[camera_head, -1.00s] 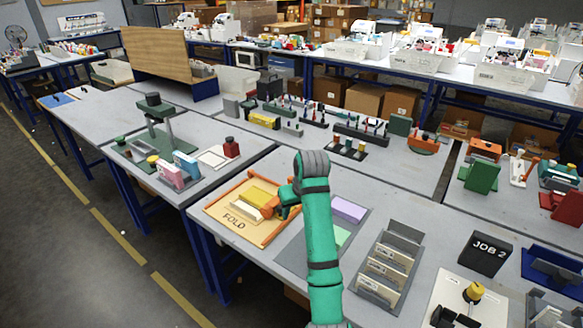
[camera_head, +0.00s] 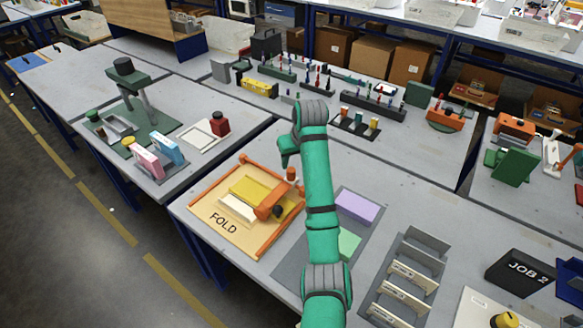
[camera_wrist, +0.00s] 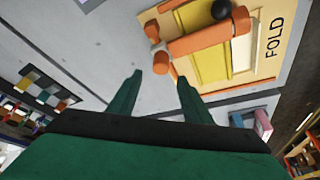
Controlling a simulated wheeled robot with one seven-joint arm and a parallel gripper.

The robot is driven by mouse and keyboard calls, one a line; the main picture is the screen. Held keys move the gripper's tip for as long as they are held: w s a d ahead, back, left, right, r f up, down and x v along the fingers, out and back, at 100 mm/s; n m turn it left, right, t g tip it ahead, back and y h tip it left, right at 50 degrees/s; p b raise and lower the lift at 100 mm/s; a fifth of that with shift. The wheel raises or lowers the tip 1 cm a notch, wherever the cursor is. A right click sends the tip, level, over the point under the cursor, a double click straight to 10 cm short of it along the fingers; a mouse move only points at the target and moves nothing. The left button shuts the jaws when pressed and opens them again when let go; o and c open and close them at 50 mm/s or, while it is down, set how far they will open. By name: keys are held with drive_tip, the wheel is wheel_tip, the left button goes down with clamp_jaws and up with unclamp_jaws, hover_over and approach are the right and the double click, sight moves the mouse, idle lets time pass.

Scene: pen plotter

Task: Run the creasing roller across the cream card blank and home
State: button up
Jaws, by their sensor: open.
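The fold board (camera_head: 215,226), marked FOLD, lies at the near left of the bench with orange rails on its sides. A cream card strip (camera_head: 238,208) lies on it beside a yellow panel (camera_head: 250,190). The orange creasing roller (camera_head: 270,202), with a black knob, lies across the board's right side. It also shows in the wrist view (camera_wrist: 205,42). My gripper (camera_head: 287,157) is beyond the roller in the head view. In the wrist view my gripper (camera_wrist: 158,78) has its two green fingers spread with nothing between them, apart from the roller.
A grey mat with a lilac block (camera_head: 356,206) and a green block (camera_head: 348,244) lies right of the board. A card rack (camera_head: 408,278) stands farther right. A pink box (camera_head: 146,162) and blue box (camera_head: 168,149) stand on the left bench. Bare bench surrounds the board's far side.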

sight(291, 170)
drive_tip(key=x, duration=0.8)
drive_tip(key=shift+f, duration=0.25)
drive_tip(key=shift+c, duration=0.4)
clamp_jaws()
